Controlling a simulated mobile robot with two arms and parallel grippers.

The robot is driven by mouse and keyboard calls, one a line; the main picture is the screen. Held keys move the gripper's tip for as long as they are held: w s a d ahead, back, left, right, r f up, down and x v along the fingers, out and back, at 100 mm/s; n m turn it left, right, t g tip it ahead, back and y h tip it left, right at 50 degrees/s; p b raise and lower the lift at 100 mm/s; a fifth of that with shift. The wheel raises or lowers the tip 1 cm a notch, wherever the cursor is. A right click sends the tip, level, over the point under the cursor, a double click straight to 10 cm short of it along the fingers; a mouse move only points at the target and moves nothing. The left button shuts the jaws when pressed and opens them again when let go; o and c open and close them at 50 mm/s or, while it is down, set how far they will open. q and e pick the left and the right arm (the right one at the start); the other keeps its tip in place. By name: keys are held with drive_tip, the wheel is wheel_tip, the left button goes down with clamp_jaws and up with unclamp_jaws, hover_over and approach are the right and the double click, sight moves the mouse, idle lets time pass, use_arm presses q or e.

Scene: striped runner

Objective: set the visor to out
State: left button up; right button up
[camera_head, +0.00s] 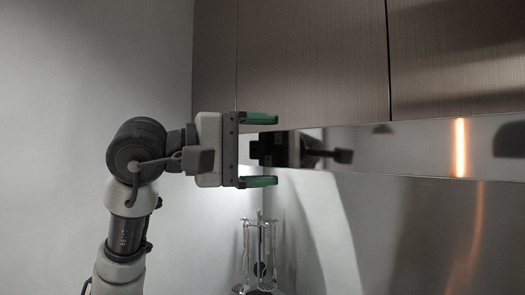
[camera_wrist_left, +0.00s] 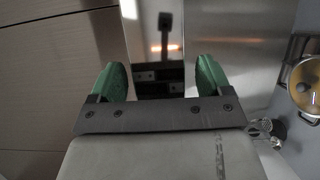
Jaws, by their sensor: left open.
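The visor (camera_head: 400,150) is a shiny steel strip along the bottom of the wooden cabinets. It mirrors my gripper. My left gripper (camera_head: 277,150) is open at the visor's left end, its green fingers one above the other. The upper finger is level with the strip's top edge and the lower one just below its bottom edge. In the left wrist view the visor (camera_wrist_left: 150,45) runs between the two open fingers (camera_wrist_left: 162,75). I see no grip on it, and I cannot tell whether the fingers touch it. My right gripper is in neither view.
Wood-front cabinets (camera_head: 310,60) hang directly above the visor. A steel back panel (camera_head: 375,235) lies below and behind. Hanging utensils (camera_head: 262,250) stand low behind the gripper. The left wrist view shows a lidded pot (camera_wrist_left: 306,85) at right. The pale wall at left is bare.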

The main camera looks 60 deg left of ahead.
use_arm(q)
drive_tip(key=shift+s+a, duration=0.15)
drive_tip(key=shift+s, duration=0.2)
drive_tip(key=b+v, duration=0.3)
drive_tip(key=v, duration=0.7)
